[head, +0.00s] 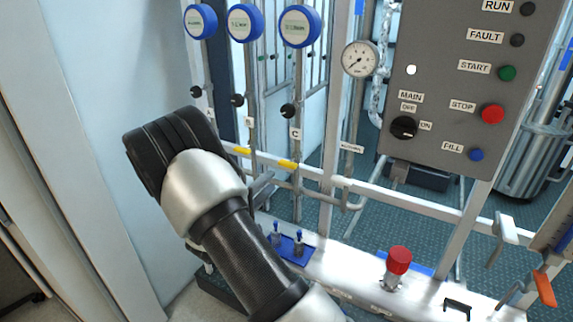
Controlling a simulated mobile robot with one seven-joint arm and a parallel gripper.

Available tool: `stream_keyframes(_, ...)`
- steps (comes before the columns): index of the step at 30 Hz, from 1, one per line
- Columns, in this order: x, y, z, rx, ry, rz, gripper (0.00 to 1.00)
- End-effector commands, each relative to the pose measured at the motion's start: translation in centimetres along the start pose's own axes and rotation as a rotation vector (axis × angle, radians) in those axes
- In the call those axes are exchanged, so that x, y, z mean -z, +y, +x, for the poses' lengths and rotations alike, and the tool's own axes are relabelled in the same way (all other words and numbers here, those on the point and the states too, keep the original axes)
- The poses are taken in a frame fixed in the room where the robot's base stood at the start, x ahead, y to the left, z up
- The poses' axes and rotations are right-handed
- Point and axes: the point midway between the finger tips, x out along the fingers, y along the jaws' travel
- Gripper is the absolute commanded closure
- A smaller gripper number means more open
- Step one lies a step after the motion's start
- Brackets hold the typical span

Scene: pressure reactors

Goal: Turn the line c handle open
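The line C handle (288,111) is a small black knob on the third vertical pipe from the left, above a white "C" label (296,134). A round blue-rimmed gauge or disc (299,27) sits at the top of that pipe. I cannot tell from here how far the handle is turned. My black and silver arm reaches up from the bottom centre to the left of the three pipes, apart from the line C handle in the picture. My gripper's fingers do not show.
Similar black knobs stand on line A (196,92) and line B (237,100). A grey control panel (450,75) with buttons is at the right. A white rail (400,202) crosses in front of the floor. A red knob (399,261) stands on the lower ledge.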

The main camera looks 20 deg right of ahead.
Motion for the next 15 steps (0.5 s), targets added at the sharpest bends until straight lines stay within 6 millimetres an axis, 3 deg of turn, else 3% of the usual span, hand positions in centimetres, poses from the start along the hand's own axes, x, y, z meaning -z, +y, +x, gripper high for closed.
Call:
stream_keyframes(9,-0.2,0.1,7.2,0.0,-0.005,0.0,0.71)
stream_keyframes(15,-0.1,0.1,10.6,0.0,-0.004,0.001,0.71)
